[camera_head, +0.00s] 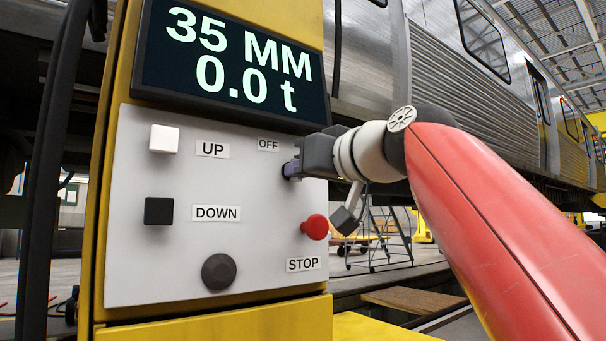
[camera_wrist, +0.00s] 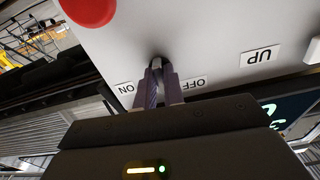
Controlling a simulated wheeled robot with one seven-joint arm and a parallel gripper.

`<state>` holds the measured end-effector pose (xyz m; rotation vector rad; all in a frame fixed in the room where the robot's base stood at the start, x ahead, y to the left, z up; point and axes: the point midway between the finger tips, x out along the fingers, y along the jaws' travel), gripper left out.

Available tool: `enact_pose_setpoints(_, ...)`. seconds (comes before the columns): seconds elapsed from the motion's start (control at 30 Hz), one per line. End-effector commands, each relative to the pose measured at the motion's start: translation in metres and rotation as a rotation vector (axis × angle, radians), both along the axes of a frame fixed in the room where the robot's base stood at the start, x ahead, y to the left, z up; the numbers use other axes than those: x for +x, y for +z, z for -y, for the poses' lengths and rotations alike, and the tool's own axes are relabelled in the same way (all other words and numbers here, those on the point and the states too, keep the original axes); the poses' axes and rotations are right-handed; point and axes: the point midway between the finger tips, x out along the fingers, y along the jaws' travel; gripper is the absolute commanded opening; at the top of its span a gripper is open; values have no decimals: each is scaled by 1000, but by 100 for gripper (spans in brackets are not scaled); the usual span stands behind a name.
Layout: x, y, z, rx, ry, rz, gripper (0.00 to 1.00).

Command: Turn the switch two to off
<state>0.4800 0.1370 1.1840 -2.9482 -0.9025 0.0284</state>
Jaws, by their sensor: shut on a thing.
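My gripper (camera_head: 289,169) is at the upper right of the grey control panel (camera_head: 140,270), beside the OFF label (camera_head: 268,145). In the wrist view its purple fingers (camera_wrist: 158,84) are closed on a small dark switch (camera_wrist: 157,62). The ON label (camera_wrist: 124,88) and the OFF label (camera_wrist: 194,83) lie on either side of the fingers in that view. In the head view my gripper hides the switch and the ON label. Which label the switch points to cannot be told.
A display (camera_head: 235,60) above the panel reads 35 MM and 0.0 t. A white button (camera_head: 164,139), a black button (camera_head: 158,211), a dark round knob (camera_head: 219,272) and a red stop button (camera_head: 315,227) are on the panel. A silver railcar (camera_head: 440,65) stands behind.

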Motion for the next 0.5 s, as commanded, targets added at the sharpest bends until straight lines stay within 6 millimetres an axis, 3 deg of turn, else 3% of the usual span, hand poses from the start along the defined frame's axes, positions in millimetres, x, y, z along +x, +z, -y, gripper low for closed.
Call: enact_pose_setpoints(0.5,0,1,0,-65,-1,45,0)
